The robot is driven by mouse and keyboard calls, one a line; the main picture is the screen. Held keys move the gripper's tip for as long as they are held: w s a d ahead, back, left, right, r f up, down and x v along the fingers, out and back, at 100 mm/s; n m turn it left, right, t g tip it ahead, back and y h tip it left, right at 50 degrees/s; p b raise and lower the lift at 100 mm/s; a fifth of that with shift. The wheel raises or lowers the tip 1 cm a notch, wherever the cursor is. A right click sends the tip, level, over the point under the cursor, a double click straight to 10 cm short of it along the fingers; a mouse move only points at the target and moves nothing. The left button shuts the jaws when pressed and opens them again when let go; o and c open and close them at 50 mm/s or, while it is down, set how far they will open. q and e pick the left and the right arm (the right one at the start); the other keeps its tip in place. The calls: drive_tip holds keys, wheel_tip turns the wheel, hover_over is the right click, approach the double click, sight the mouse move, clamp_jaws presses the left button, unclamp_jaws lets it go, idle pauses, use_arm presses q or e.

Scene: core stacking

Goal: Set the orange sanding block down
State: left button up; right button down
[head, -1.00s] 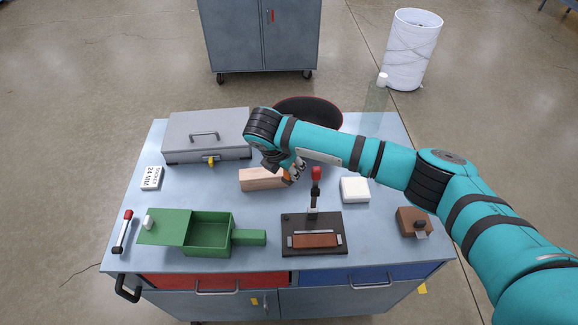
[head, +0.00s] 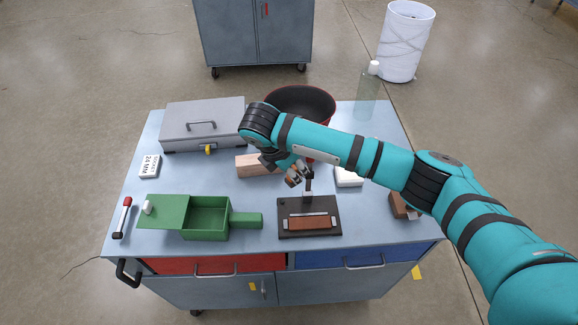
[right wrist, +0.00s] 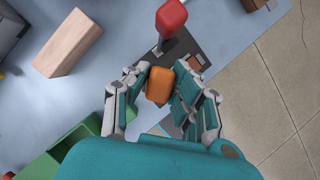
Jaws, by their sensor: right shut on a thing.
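The orange sanding block (right wrist: 159,84) sits between the fingers of my right gripper (right wrist: 160,88) in the right wrist view. The gripper is shut on it. In the head view my right gripper (head: 294,176) is over the table, right of a pale wooden block and close to the black lever of the dark clamp fixture (head: 310,229). The orange block is mostly hidden there by the fingers. My left gripper is not in view.
The wooden block (head: 250,165), white block (head: 349,179), brown block (head: 399,206), green box (head: 205,220) and grey case (head: 203,128) stand on the blue-grey table. A dark red-rimmed bowl (head: 302,100) and clear bottle (head: 368,95) are at the back. Bare tabletop lies in front of the wooden block.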

drive_tip(key=s+d+r+m+g+y, duration=0.1)
drive_tip(key=s+d+r+m+g, duration=0.2)
drive_tip(key=s+d+r+m, duration=0.2)
drive_tip(key=s+d+r+m+g+y, duration=0.2)
drive_tip(key=s+d+r+m, duration=0.3)
drive_tip(key=m, duration=1.4)
drive_tip(key=s+d+g, duration=0.1)
drive_tip(key=s+d, duration=0.2)
drive_tip(key=s, duration=0.4)
drive_tip(key=shift+s+d+m+g+y, duration=0.15)
drive_tip(key=shift+s+m+g+y, duration=0.15)
drive_tip(key=shift+g, duration=0.1)
drive_tip(key=shift+w+f, duration=0.1)
drive_tip(key=shift+w, duration=0.1)
